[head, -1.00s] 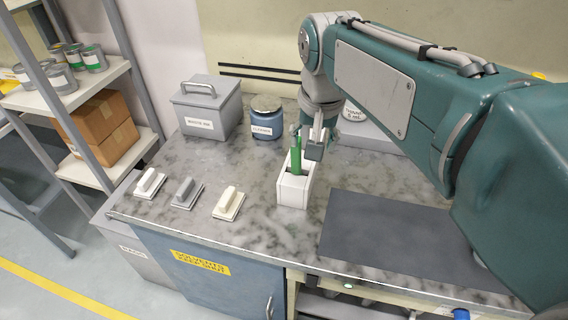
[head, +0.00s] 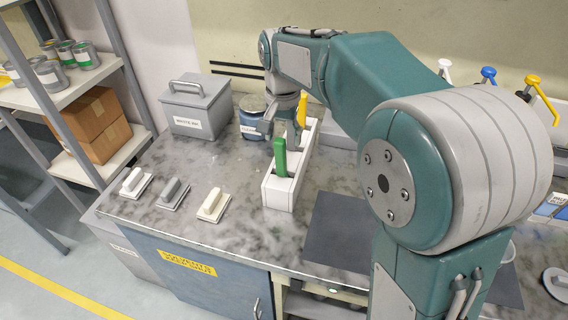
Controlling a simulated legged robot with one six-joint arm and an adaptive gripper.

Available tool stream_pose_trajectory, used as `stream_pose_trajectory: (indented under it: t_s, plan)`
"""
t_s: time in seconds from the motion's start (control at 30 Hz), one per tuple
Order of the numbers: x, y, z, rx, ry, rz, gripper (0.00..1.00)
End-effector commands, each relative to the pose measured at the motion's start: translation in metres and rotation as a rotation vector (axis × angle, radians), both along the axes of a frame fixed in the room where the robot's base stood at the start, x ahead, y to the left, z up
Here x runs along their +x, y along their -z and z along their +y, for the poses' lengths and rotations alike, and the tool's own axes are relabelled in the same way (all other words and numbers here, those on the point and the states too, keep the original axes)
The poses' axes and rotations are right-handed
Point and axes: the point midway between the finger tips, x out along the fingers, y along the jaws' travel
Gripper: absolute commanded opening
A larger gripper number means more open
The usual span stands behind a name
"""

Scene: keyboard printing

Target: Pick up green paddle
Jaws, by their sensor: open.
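The green paddle (head: 280,158) stands upright in the front part of a long white slotted holder (head: 278,196) on the marbled counter. A yellow paddle (head: 302,109) stands farther back in the same holder. My gripper (head: 279,129) is open, pointing down just behind and above the green paddle's top. I see no grip on the green paddle; whether a finger touches it I cannot tell. The wrist and the paddles partly hide the fingers.
Three block-handled pads, one of them grey (head: 173,193), lie left of the holder. A grey lidded box (head: 200,108) and a blue tub (head: 252,116) stand behind. A dark mat (head: 340,235) lies to the right. Several coloured handles, one yellow (head: 540,95), stand at the far right.

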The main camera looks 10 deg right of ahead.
Motion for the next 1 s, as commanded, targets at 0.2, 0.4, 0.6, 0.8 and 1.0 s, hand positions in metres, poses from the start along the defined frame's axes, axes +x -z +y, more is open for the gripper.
stream_pose_trajectory:
  t_s: [0.2, 0.4, 0.6, 0.8, 1.0]
  plan:
    - [-0.002, 0.031, 0.000, -0.002, -0.002, 0.004, 0.74]
    - [-0.001, 0.051, -0.001, -0.001, -0.002, 0.001, 0.74]
    - [-0.001, 0.052, -0.002, 0.001, -0.002, 0.001, 0.74]
    - [-0.001, 0.052, 0.000, -0.001, -0.002, 0.001, 0.00]
    - [-0.001, 0.052, 0.000, 0.000, -0.002, 0.002, 0.00]
